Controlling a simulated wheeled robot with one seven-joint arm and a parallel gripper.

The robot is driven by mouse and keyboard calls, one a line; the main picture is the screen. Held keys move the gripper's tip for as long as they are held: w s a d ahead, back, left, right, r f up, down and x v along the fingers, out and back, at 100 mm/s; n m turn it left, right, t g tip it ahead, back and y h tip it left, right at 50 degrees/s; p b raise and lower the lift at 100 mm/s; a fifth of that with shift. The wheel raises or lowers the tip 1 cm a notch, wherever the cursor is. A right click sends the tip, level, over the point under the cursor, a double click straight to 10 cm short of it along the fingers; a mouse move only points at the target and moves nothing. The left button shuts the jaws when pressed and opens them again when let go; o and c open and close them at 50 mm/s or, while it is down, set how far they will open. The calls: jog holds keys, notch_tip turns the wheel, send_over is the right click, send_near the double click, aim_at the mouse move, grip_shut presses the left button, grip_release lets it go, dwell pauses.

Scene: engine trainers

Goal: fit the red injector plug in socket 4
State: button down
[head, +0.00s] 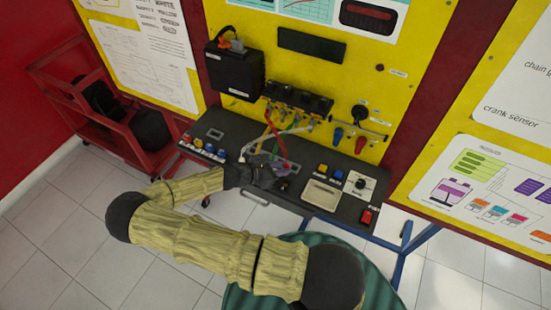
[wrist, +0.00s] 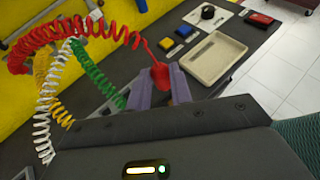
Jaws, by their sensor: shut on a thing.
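The red injector plug (wrist: 160,76) sits between the two fingers of my gripper (wrist: 162,84) in the wrist view, and they are shut on it. A red coiled cable (wrist: 105,28) runs from the plug up to the left. In the head view my gripper (head: 281,172) is over the dark bench, in front of the board; the plug is too small to make out there. The black socket block (head: 297,98) is on the yellow board, above and behind my gripper. Which socket is number 4 cannot be read.
White, yellow and green coiled cables (wrist: 103,86) hang left of my gripper. A beige tray (head: 321,194) and coloured buttons stand on the bench (head: 232,172), with a red button (head: 367,216) at its right end. A black box (head: 234,72) is left of the block.

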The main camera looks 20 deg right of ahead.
jog(key=shift+s, duration=0.1)
dwell(0.3)
jog(key=shift+f+b, duration=0.9)
jog(key=shift+f, duration=0.15)
jog(key=shift+a+f+b, duration=0.1)
jog(key=shift+f+b, duration=0.4)
jog(key=shift+f, duration=0.15)
jog(key=shift+f+b, duration=0.5)
jog(key=shift+f, duration=0.55)
jog(key=shift+d, duration=0.2)
jog(key=shift+a, duration=0.15)
jog(key=shift+f+b, duration=0.7)
jog(key=shift+f, duration=0.1)
